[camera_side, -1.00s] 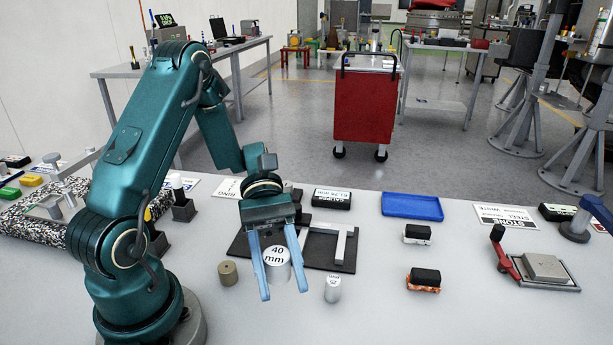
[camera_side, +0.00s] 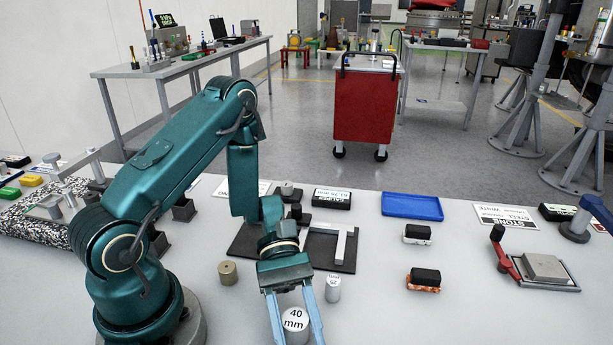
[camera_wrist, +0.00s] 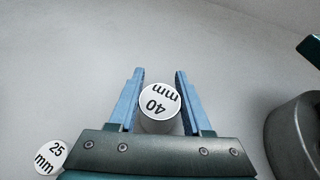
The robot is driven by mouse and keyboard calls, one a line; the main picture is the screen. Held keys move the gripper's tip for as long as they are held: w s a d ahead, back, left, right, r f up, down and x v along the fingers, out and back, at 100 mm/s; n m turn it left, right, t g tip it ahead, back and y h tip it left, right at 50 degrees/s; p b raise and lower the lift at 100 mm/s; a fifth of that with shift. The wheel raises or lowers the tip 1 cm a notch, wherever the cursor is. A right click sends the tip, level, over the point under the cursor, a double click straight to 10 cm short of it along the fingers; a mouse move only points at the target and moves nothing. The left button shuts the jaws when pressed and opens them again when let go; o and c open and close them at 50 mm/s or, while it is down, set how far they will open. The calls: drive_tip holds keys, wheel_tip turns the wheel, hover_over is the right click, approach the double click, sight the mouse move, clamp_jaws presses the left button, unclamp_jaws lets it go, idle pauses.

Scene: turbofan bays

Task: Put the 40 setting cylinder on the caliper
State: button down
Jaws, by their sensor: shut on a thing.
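The 40 setting cylinder (camera_side: 295,324), a silver cylinder with "40 mm" on its white top, stands upright between the blue fingers of my gripper (camera_side: 296,327) near the front of the table. The wrist view also shows the cylinder (camera_wrist: 160,108) between the fingers of my gripper (camera_wrist: 160,98), which is shut on it. I cannot tell whether its base touches the table. The caliper (camera_side: 343,243), a silver jawed tool, lies on a dark mat (camera_side: 318,262) behind my gripper. My arm hides part of the mat.
A smaller 25 cylinder (camera_side: 333,289) stands just behind my gripper, and a brown cylinder (camera_side: 228,273) stands to the left. Two black-topped blocks, a blue tray (camera_side: 412,207) and a red-handled fixture (camera_side: 507,258) are to the right.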

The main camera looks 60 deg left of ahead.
drive_tip(key=shift+f, duration=0.1)
drive_tip(key=shift+c, duration=1.7)
unclamp_jaws()
